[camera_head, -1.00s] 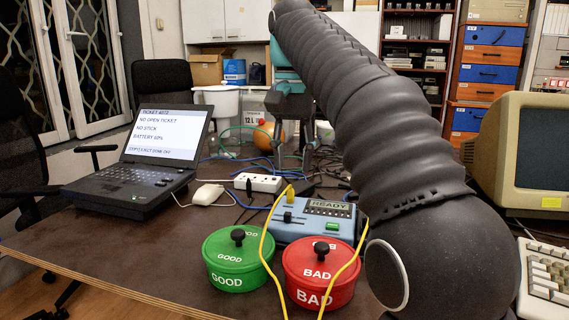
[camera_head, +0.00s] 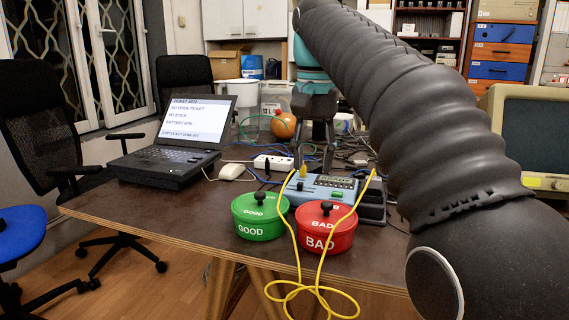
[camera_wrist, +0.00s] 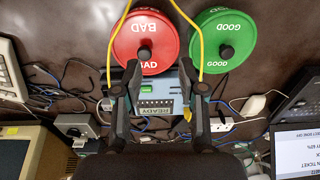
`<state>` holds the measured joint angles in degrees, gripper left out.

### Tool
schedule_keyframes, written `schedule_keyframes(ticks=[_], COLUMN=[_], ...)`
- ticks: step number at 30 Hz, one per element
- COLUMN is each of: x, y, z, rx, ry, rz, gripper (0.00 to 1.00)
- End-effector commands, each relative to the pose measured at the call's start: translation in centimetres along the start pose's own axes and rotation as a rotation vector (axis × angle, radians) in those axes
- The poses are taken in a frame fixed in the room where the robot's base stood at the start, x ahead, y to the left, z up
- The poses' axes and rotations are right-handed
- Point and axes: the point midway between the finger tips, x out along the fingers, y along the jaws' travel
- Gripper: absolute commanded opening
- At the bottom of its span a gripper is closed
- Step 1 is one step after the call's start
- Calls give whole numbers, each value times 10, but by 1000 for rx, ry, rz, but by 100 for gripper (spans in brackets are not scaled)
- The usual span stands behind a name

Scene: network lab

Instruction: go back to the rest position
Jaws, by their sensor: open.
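The light-blue tester (camera_head: 338,182) lies on the table behind the two round tins, its display lit. In the wrist view I cannot make the slider out. My gripper (camera_wrist: 158,75) is open, pointing down, with one finger to each side of the tester's middle and nothing between the tips. Contact cannot be told.
A green GOOD tin (camera_head: 259,226) and a red BAD tin (camera_head: 330,240) stand before the tester. A yellow cable (camera_head: 291,244) runs between and over them and hangs past the table edge. A laptop (camera_head: 171,157), mouse (camera_head: 232,172) and white power strip (camera_head: 272,162) are to the left.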

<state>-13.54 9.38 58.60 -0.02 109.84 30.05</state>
Motion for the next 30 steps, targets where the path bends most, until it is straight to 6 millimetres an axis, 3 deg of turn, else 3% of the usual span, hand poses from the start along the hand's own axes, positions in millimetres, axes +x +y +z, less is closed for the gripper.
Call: schedule_keyframes(ticks=[8, 14, 23, 30], x=[12, 34, 98, 169], y=[23, 50, 102, 139], z=[14, 35, 86, 133], rx=[-31, -73, -158, -222], ry=[46, 109, 242, 350], rz=[-23, -47, -74, -74], gripper=[41, 41, 41, 41])
